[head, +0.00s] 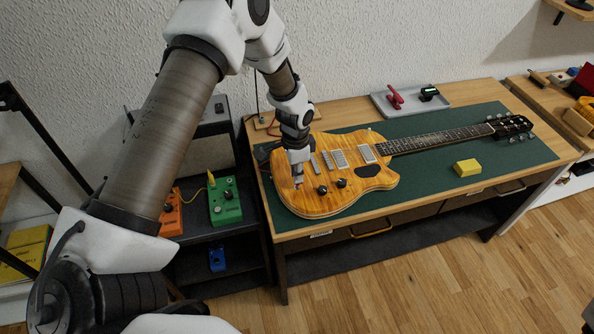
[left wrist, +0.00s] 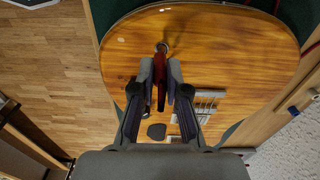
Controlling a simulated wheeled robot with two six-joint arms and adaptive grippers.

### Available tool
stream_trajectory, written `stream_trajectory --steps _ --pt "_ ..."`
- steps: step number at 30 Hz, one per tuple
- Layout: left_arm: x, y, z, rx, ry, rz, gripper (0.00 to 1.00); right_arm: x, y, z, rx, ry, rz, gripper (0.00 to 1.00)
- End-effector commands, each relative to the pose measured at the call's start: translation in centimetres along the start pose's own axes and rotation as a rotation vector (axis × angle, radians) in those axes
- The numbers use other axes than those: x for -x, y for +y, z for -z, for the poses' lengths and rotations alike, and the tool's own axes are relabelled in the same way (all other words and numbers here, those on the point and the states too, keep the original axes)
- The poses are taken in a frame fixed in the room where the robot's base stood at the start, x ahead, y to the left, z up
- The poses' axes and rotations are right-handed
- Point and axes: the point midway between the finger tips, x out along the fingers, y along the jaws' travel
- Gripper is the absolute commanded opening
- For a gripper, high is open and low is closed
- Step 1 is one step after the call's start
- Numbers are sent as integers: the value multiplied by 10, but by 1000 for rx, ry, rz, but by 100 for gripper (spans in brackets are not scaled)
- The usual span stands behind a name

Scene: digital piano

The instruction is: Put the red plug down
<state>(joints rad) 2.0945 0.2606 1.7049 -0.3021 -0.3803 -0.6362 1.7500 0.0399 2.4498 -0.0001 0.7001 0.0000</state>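The red plug (left wrist: 159,80) is between the two fingers of my left gripper (left wrist: 162,85) in the left wrist view. Its tip is at a small round metal fitting (left wrist: 163,47) on the guitar; I cannot tell if the plug sits in it. The orange-brown electric guitar (head: 325,198) lies flat on the table. In the head view my left gripper (head: 297,178) points down over the guitar's body near its left end, and the plug is too small to make out there. My right gripper is in neither view.
The guitar lies on a green mat (head: 440,158) on a wooden table. A yellow block (head: 467,168) lies on the mat's front right. A grey tray (head: 412,109) with small items stands at the back. Green (head: 224,203) and orange (head: 171,217) pedals stand on a dark shelf at left.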

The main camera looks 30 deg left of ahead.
Motion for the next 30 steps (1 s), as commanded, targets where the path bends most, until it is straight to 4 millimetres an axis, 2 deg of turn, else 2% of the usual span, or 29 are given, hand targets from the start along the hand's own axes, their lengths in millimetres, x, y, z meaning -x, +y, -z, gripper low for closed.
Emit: stream_trajectory --steps 1,2,10,14,17,25,30 --pt "0 0 0 0 0 0 28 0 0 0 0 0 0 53" --pt "0 0 0 0 0 0 38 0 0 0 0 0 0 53" --pt "1 0 0 0 0 0 38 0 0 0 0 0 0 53" --pt "8 0 1 0 2 2 38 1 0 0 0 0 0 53" --pt "24 0 1 0 4 3 38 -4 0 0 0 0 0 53" --pt "94 -1 1 0 5 4 38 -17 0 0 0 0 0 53" --pt "119 0 0 1 1 0 38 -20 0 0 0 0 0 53"
